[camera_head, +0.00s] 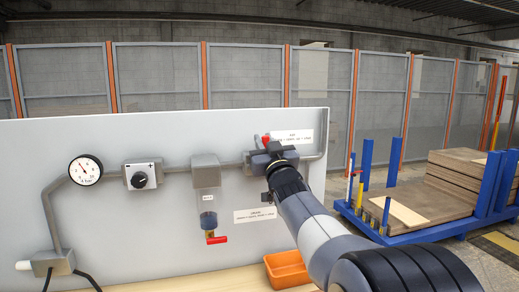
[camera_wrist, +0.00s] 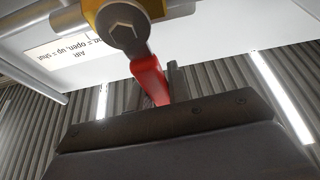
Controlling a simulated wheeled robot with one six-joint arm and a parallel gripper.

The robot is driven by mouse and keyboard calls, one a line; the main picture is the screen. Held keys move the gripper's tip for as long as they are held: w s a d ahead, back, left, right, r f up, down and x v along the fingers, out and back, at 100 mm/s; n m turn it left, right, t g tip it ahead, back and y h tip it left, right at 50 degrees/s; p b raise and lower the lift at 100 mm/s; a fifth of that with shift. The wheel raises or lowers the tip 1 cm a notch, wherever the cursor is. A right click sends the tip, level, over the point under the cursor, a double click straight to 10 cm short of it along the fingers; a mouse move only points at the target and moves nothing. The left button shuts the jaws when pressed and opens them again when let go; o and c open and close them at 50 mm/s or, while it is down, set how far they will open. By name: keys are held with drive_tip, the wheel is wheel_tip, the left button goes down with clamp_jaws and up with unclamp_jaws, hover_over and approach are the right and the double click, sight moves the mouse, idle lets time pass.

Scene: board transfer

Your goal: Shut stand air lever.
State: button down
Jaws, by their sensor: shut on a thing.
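The stand's air valve sits on the grey pipe at the right of the pale panel (camera_head: 110,130). The red air lever (camera_head: 265,140) shows just above my gripper (camera_head: 273,153) in the head view. In the wrist view, which is upside down, the red lever (camera_wrist: 148,76) runs from a brass valve body (camera_wrist: 125,22) into my dark jaws (camera_wrist: 165,120). By the inverted label, the lever points mostly up, slightly tilted. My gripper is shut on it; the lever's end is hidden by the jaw. The air label (camera_wrist: 88,46) reads in part "open, up = shut".
A gauge (camera_head: 86,170), a regulator knob (camera_head: 140,180) and a filter bowl with a red drain lever (camera_head: 217,240) stand left along the pipe. An orange bin (camera_head: 287,270) sits below my arm. A blue board cart (camera_head: 410,230) stands right.

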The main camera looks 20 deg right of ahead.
drive_tip(key=shift+d+f+m+h, duration=0.1)
drive_tip(key=shift+d+m+h, duration=0.25)
drive_tip(key=shift+m, duration=0.25)
drive_tip(key=c, duration=1.3)
unclamp_jaws()
drive_tip(key=b+v, duration=0.3)
drive_tip(key=v, duration=0.7)
drive_tip(key=shift+s+f, duration=0.15)
drive_tip(key=shift+s, duration=0.2)
drive_tip(key=p+x, duration=0.2)
drive_tip(key=x, duration=0.8)
drive_tip(key=shift+w+r+p, duration=0.25)
drive_tip(key=shift+w+p, duration=0.1)
drive_tip(key=shift+s, duration=0.15)
